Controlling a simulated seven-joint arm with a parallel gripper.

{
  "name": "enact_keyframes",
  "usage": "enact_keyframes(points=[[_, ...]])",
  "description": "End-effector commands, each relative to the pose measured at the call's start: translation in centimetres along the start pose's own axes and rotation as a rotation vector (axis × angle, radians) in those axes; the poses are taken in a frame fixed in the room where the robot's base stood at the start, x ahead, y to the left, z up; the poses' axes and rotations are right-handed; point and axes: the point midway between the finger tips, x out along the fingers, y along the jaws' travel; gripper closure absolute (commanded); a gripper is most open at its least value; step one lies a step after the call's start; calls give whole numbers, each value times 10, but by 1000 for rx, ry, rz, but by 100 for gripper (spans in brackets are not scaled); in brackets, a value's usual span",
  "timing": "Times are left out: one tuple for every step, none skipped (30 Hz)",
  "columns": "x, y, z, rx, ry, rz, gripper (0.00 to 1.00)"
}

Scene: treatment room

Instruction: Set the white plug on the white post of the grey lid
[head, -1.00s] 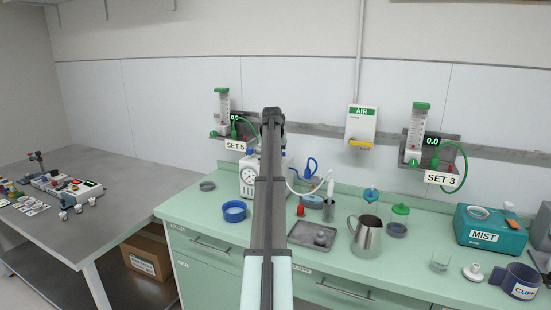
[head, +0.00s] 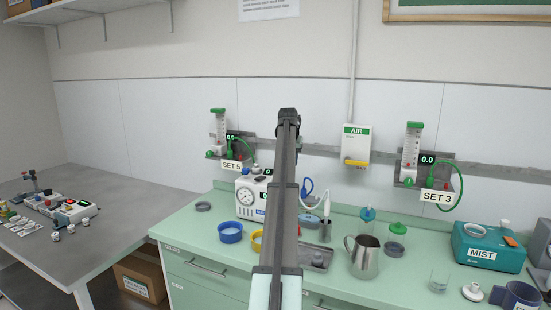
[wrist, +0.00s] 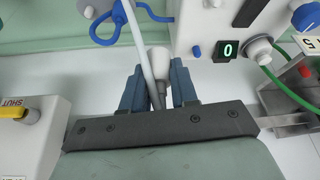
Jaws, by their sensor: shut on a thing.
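My gripper (head: 288,116) is raised at the far end of my arm; the arm hides its fingers in the head view. In the wrist view my gripper (wrist: 158,88) has its two blue-grey fingers close on either side of a white, round-ended piece (wrist: 158,60) with a grey neck, seemingly the white plug. A white rod or tube crosses just beside it; I cannot tell whether it touches. I cannot make out the grey lid with a white post for certain. A pale disc with a white knob (head: 472,291) lies at the counter's right front.
On the green counter stand a white gauge unit (head: 246,197), a blue-rimmed dish (head: 230,232), a steel jug (head: 363,258), a tray (head: 316,258), a glass (head: 439,280) and the MIST box (head: 487,246). A yellow-handled AIR box (head: 356,145) hangs on the wall.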

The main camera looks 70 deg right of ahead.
Motion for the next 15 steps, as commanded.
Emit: enact_keyframes(points=[[10, 21, 5, 20, 0, 8, 100], [16, 31, 8, 30, 0, 12, 100], [23, 45, 10, 44, -1, 18, 100], [28, 54, 13, 54, -1, 22, 100], [33, 64, 15, 65, -1, 27, 100], [39, 76, 19, 81, 0, 33, 100], [44, 84, 21, 97, 0, 40, 100], [48, 92, 24, 112, 0, 46, 100], [54, 101, 29, 147, -1, 60, 100], [58, 105, 32, 174, -1, 72, 100], [60, 106, 34, 205, 0, 85, 100], [58, 108, 32, 242, 1, 100, 100], [58, 110, 32, 267, 2, 111, 100], [58, 110, 31, 291, 2, 120, 100], [57, 112, 30, 318, 2, 131, 100]])
